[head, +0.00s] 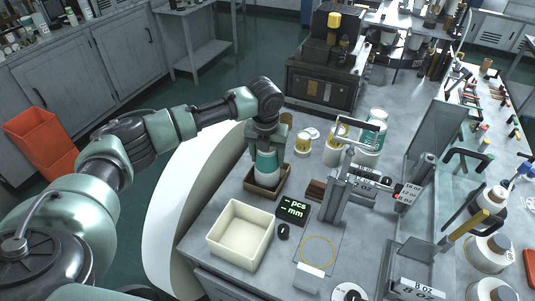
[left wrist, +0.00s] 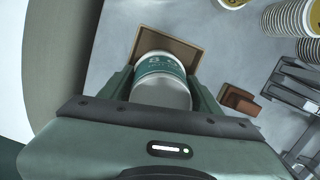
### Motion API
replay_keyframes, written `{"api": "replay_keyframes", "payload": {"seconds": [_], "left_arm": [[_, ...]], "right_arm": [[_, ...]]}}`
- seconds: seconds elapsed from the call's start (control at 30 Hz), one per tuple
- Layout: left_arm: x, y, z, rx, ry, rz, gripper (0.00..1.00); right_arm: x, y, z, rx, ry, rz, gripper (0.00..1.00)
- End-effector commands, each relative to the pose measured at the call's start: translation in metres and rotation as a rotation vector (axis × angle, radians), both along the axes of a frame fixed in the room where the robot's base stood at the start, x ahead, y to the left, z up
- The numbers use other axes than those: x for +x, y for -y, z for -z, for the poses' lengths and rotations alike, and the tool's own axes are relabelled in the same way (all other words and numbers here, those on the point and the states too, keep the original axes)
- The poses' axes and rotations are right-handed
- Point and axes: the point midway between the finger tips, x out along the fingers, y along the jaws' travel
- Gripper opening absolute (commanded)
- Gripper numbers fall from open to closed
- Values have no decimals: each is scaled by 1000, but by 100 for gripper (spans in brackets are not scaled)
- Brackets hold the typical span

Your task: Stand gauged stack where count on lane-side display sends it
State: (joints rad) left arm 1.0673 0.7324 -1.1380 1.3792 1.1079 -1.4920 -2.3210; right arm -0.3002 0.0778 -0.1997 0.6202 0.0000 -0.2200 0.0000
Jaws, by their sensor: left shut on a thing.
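My left gripper (head: 266,152) is shut on a teal-and-white paper cup stack (head: 265,172). It holds the stack upright at a shallow brown tray (head: 284,186); I cannot tell whether the base rests on the tray floor. In the left wrist view the stack (left wrist: 162,68) shows "8" lettering between the fingers, with the tray (left wrist: 182,46) behind it. The small black display (head: 293,209) reads "- pcs" and "- mm" in green, with dashes for numbers. My right gripper is not in view.
A cream open bin (head: 240,233) stands in front of the tray. A yellow ring marking (head: 319,252) lies right of it. Metal lanes with size signs, including an 8 OZ sign (head: 418,286), stand to the right. Other cup stacks (head: 372,137) and a brown block (head: 316,189) are near the tray.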

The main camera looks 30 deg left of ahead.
Motion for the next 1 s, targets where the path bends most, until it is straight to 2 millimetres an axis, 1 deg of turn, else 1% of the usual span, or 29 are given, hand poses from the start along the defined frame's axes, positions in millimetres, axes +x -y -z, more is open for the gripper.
{"api": "replay_keyframes", "payload": {"seconds": [0.37,0.4,0.47,0.8,0.87,1.0], "left_arm": [[0,0,5,0,-1,0,14],[0,0,5,0,0,0,68],[0,0,5,0,0,0,85],[0,0,3,0,0,0,85],[0,0,0,-1,1,0,85],[-1,1,-19,-1,3,1,85]], "right_arm": [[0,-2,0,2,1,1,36],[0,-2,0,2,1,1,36],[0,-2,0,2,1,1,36],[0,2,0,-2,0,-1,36],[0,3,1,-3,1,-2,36],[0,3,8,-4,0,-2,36]]}}
